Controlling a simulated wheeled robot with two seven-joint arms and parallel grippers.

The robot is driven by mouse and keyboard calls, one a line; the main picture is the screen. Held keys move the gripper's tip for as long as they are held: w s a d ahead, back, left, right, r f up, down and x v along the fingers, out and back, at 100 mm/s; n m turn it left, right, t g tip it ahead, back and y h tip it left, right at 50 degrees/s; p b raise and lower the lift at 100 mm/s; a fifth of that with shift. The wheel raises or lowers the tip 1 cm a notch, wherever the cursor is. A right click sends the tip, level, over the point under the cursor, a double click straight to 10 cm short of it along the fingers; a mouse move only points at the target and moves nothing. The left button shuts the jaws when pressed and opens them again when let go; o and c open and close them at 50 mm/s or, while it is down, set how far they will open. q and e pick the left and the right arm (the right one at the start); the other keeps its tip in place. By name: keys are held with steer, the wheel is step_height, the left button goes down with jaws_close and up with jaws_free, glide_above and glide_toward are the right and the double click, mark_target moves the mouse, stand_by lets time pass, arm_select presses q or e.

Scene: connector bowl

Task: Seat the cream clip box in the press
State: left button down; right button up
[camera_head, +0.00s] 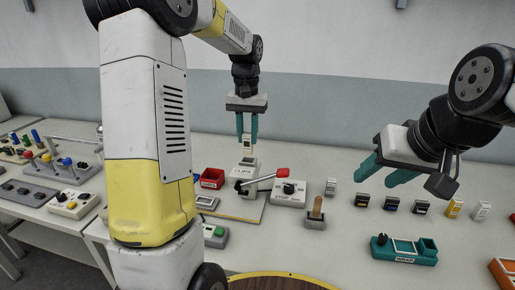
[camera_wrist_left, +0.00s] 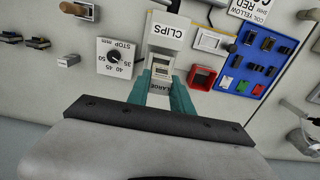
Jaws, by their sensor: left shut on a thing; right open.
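My left gripper (camera_head: 247,138) points down and is shut on the cream clip box (camera_head: 247,144), which is upright between the teal fingertips. The box also shows in the left wrist view (camera_wrist_left: 161,68) between the fingers. The press (camera_head: 241,184), a light grey block labelled CLIPS, stands directly beneath in the head view. Its label also shows in the left wrist view (camera_wrist_left: 167,31). The box appears at the top of the press; I cannot tell whether they touch. My right gripper (camera_head: 383,178) is open and empty, above the table at the right.
A red-knobbed lever (camera_head: 282,173) sticks out right of the press, near a dial box (camera_head: 290,193). A red bin (camera_head: 212,178) stands to its left. A wooden-handled block (camera_head: 316,214) and a teal tray (camera_head: 404,250) are nearer. Several small connectors line the right side.

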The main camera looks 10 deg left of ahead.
mark_target(248, 153)
arm_select(q)
steer(key=shift+f, duration=2.55)
steer(key=c, duration=1.1)
jaws_free()
steer(key=shift+f, duration=0.1)
steer(key=shift+c, duration=0.2)
